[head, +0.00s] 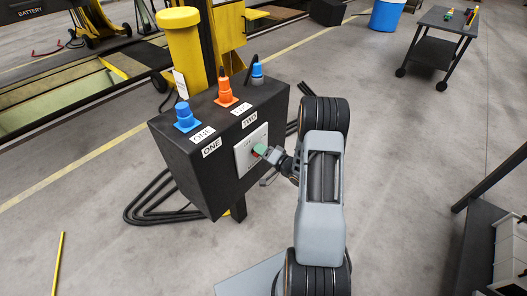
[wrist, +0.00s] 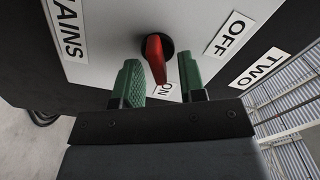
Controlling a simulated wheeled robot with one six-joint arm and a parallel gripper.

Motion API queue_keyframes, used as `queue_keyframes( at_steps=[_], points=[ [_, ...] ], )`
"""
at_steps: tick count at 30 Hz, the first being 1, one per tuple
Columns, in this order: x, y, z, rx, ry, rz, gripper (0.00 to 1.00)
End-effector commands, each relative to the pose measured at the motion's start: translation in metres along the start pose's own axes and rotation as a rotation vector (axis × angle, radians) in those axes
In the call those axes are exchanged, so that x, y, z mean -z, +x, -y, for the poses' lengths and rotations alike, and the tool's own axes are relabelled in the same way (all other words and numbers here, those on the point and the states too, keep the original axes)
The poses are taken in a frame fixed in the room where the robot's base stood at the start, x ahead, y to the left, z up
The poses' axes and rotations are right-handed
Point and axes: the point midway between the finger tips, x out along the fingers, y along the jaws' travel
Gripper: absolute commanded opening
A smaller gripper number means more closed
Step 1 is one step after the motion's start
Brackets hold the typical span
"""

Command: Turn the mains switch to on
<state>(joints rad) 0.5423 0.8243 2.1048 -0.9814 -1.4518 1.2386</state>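The red mains switch handle (wrist: 155,58) sits on a pale plate, which shows in the head view as a white panel (head: 243,157) on the black control box (head: 205,155). In the wrist view the handle points down the picture, toward the ON label (wrist: 166,91); the OFF label (wrist: 230,36) is up to the right. My gripper (wrist: 160,68) is open, with its green fingers on either side of the handle and gaps visible on both sides. In the head view my gripper (head: 264,152) is at the panel, and the handle is hard to make out there.
Blue (head: 184,116) and orange (head: 225,92) connectors stand on the box top. A yellow post (head: 184,50) rises behind it, and black cables (head: 150,205) lie on the floor. A dark trolley (head: 437,42) stands at the back right. Open floor lies right of my arm.

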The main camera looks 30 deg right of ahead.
Motion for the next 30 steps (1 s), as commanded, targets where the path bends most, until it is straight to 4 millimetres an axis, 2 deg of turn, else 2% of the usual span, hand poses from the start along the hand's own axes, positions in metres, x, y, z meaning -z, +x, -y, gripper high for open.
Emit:
queue_keyframes(
  at_steps=[4,7,15,21,30],
  points=[
    [0.0,-0.007,-0.001,-0.002,0.001,-0.001,0.37],
    [0.001,-0.021,-0.001,-0.004,0.001,-0.003,0.37],
    [0.001,-0.077,-0.001,-0.004,0.001,-0.005,0.37],
    [0.001,-0.111,-0.001,-0.002,0.0,-0.004,0.37],
    [0.001,-0.136,0.0,-0.001,0.0,-0.001,0.37]
  ],
)
